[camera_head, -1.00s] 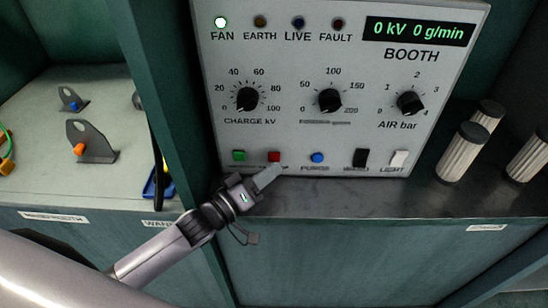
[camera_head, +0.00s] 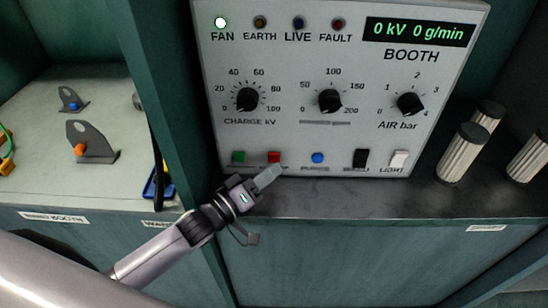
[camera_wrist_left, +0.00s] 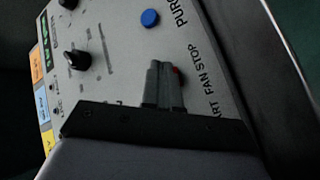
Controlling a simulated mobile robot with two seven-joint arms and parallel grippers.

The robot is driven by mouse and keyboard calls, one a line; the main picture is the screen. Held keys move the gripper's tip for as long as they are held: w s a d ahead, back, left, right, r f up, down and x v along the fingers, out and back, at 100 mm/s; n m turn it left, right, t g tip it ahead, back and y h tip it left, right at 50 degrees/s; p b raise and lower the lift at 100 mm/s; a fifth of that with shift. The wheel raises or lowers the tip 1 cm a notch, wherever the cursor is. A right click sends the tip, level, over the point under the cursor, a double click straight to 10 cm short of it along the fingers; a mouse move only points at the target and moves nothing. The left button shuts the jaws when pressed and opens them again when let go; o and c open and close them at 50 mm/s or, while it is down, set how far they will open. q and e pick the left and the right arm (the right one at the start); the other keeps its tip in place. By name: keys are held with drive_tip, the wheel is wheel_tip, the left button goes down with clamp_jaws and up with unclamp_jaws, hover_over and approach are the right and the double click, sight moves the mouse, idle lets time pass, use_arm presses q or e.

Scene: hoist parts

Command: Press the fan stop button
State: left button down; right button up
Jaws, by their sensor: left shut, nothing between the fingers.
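The red fan stop button (camera_head: 274,157) sits on the lower left of the grey booth panel (camera_head: 290,125), right of a green button (camera_head: 239,157). My left gripper (camera_head: 268,178) is shut and empty, its fingertips just below the red button in the head view. In the left wrist view the closed fingers (camera_wrist_left: 163,85) are in front of the panel, and the red button (camera_wrist_left: 177,76) is mostly hidden behind them. The "FAN STOP" lettering shows beside it. I cannot tell whether the fingers touch the button. The FAN lamp (camera_head: 221,23) is lit white. My right gripper is not in view.
A blue button (camera_head: 318,158), a black switch (camera_head: 361,158) and a white switch (camera_head: 399,159) continue the row to the right. Ribbed cylinders (camera_head: 463,152) stand on the right shelf. A teal post (camera_head: 170,90) stands left of the panel.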

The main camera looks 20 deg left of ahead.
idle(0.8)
use_arm(q)
drive_tip(key=shift+w+a, duration=0.15)
drive_tip(key=shift+w, duration=0.25)
drive_tip(key=shift+w+a, duration=0.1)
drive_tip(key=shift+w, duration=0.3)
idle(0.5)
idle(0.3)
drive_tip(key=shift+s+r+p, duration=0.1)
drive_tip(key=shift+s+p, duration=0.3)
drive_tip(key=shift+s, duration=0.15)
drive_tip(key=shift+s+d, duration=0.2)
drive_tip(key=shift+s, duration=0.05)
